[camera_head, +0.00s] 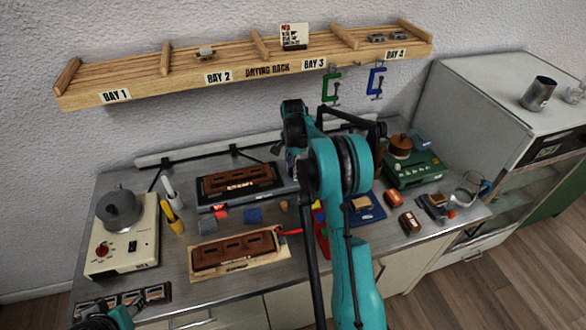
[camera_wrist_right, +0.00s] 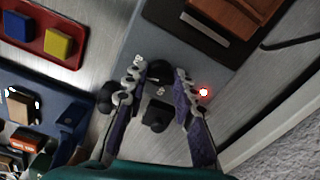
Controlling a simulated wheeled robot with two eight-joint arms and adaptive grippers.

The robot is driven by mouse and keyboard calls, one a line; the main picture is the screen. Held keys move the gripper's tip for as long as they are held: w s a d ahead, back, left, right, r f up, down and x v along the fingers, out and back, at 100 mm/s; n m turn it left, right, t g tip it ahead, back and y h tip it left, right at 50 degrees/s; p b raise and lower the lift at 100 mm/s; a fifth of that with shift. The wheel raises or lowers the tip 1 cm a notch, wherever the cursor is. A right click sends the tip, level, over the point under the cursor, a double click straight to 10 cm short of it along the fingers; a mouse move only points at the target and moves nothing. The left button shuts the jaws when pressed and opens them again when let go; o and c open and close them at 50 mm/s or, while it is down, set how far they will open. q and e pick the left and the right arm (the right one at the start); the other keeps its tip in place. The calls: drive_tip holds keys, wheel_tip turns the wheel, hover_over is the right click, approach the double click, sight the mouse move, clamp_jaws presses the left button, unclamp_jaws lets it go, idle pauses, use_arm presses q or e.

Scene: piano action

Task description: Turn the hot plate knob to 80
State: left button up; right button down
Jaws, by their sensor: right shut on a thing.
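The hot plate is a grey unit; its panel (camera_wrist_right: 125,48) shows in the right wrist view, with small pale marks and a lit red lamp (camera_wrist_right: 204,92). A black knob (camera_wrist_right: 160,70) sits between the fingertips of my right gripper (camera_wrist_right: 159,76), which is shut on it. A second black knob (camera_wrist_right: 156,116) lies nearer the wrist. In the head view the hot plate (camera_head: 215,206) carries a brown slotted block (camera_head: 238,180), and my right arm covers its right end and the gripper. My left gripper (camera_head: 98,322) is barely in the bottom left corner; its fingers are unclear.
A cream unit (camera_head: 104,263) with a grey pot and red knob stands at left. A second brown block (camera_head: 235,249) lies in front. A red tray (camera_wrist_right: 62,50) with blocks and a blue tray (camera_wrist_right: 50,92) are close by. A wooden drying rack (camera_head: 135,82) hangs above.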

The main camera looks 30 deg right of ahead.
drive_tip(key=shift+m, duration=1.5)
drive_tip(key=c, duration=1.2)
unclamp_jaws()
wheel_tip(320, 180, up, 12)
